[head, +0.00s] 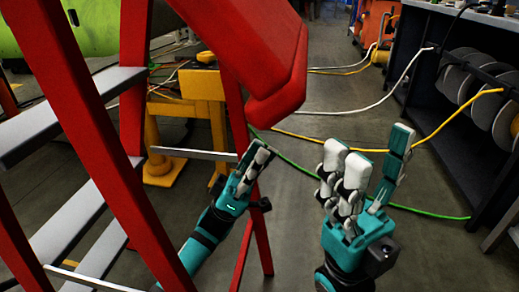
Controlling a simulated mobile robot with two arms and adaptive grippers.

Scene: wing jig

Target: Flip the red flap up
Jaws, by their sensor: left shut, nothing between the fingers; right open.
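The red flap (255,45) is a thick red panel with a rounded lower end. It hangs at a slant from the top middle of the head view, and its upper part is cut off by the picture edge. My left gripper (259,157) is shut and empty, just below the flap's lower end in the picture. I cannot tell whether it touches the flap or the thin red strut behind it. My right gripper (370,150) is open and empty, to the right of and below the flap, apart from it.
A red stepped frame (135,190) with grey treads (65,220) fills the left side. A yellow stand (190,105) is behind it. Yellow, white and green cables (435,212) cross the floor. A dark rack with discs (465,85) stands at the right.

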